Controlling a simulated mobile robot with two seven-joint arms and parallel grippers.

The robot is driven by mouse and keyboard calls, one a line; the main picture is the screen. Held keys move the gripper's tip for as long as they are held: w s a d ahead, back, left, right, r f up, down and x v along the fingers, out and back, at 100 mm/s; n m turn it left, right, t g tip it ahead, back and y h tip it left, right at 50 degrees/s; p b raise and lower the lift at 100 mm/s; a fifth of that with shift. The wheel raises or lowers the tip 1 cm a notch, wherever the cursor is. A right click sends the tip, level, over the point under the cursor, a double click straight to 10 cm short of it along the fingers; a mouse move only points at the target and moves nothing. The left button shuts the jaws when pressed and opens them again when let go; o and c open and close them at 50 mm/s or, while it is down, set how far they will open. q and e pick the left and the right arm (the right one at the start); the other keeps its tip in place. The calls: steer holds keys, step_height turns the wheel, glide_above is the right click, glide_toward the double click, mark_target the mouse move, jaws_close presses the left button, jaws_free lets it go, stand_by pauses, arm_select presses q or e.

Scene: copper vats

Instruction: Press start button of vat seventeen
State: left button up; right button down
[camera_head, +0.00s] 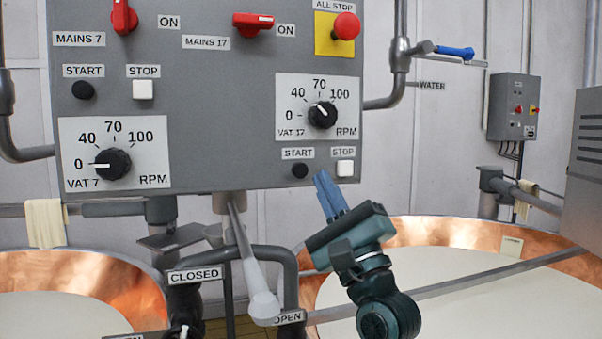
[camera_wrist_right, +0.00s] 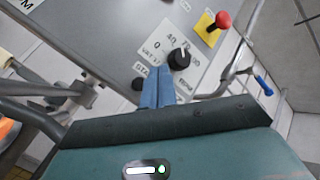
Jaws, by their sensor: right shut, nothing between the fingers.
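The black start button of vat 17 (camera_head: 300,171) sits under its START label, low on the right of the grey panel (camera_head: 215,100). The white stop button (camera_head: 345,168) is to its right. My right gripper (camera_head: 323,178) is shut and empty, its blue fingers pointing up at the panel's lower edge, just right of and slightly below the start button in the picture. Whether they touch the panel I cannot tell. In the right wrist view the shut fingers (camera_wrist_right: 158,74) partly cover the START label; a dark button (camera_wrist_right: 137,84) shows beside them. My left gripper is not in view.
The vat 17 dial (camera_head: 322,115) points up-left, near 40. The red Mains 17 handle (camera_head: 253,22) lies sideways toward ON. A red all-stop button (camera_head: 346,26) is above. Vat 7's start button (camera_head: 83,90) is at left. A pale lever (camera_head: 252,265) hangs below the panel. Copper vats stand behind.

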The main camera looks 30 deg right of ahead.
mark_target(300, 170)
arm_select(q)
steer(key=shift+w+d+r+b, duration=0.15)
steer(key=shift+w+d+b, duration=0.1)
steer(key=shift+b, duration=0.25)
arm_select(e)
steer(key=w, duration=0.2)
steer(key=w+d, duration=0.1)
steer(key=w, duration=0.4)
steer(key=shift+d, duration=0.35)
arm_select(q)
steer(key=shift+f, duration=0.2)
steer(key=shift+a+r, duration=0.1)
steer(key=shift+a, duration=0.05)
arm_select(e)
steer(key=shift+w, duration=0.2)
stand_by(0.6)
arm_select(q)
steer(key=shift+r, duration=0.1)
arm_select(e)
steer(key=shift+w+d, duration=0.1)
steer(key=shift+w, duration=0.15)
